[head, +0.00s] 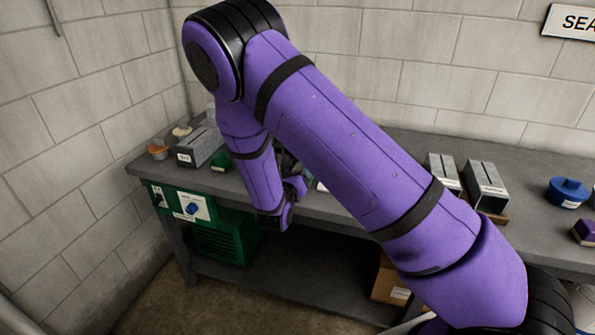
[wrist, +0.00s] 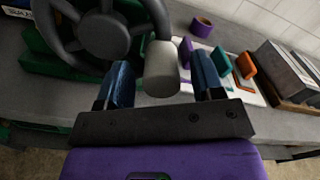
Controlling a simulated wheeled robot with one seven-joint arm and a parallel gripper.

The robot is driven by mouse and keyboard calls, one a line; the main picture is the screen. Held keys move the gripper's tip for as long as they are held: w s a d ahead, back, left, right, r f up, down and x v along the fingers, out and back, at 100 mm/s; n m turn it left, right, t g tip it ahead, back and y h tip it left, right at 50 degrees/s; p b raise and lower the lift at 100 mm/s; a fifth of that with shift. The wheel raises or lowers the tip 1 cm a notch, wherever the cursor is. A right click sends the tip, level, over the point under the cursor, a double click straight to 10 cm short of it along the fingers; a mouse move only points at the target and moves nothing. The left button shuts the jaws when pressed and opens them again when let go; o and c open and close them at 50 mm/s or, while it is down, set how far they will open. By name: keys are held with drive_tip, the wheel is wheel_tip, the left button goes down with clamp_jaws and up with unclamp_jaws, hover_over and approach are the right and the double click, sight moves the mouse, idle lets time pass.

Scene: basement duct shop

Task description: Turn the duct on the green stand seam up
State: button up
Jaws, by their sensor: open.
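A dark handwheel (wrist: 105,35) with a pale grey cylindrical knob (wrist: 160,70) fills the upper left of the wrist view. Green parts, seemingly of the green stand (wrist: 42,62), lie under and beside the wheel. My gripper (wrist: 161,78) is open, its two blue fingers on either side of the knob with gaps visible; I cannot tell how deep the knob sits. In the head view, a grey labelled duct (head: 199,146) lies at the bench's left end beside a green part (head: 221,160). My arm hides the wheel and most of the stand there. The duct's seam cannot be made out.
Two grey ducts (head: 486,180) stand farther right on the bench (head: 400,205), with a blue lidded item (head: 568,191). Block walls close the left and back.

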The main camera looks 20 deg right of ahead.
drive_tip(key=shift+w+d, duration=0.45)
drive_tip(key=shift+w, duration=0.1)
clamp_jaws()
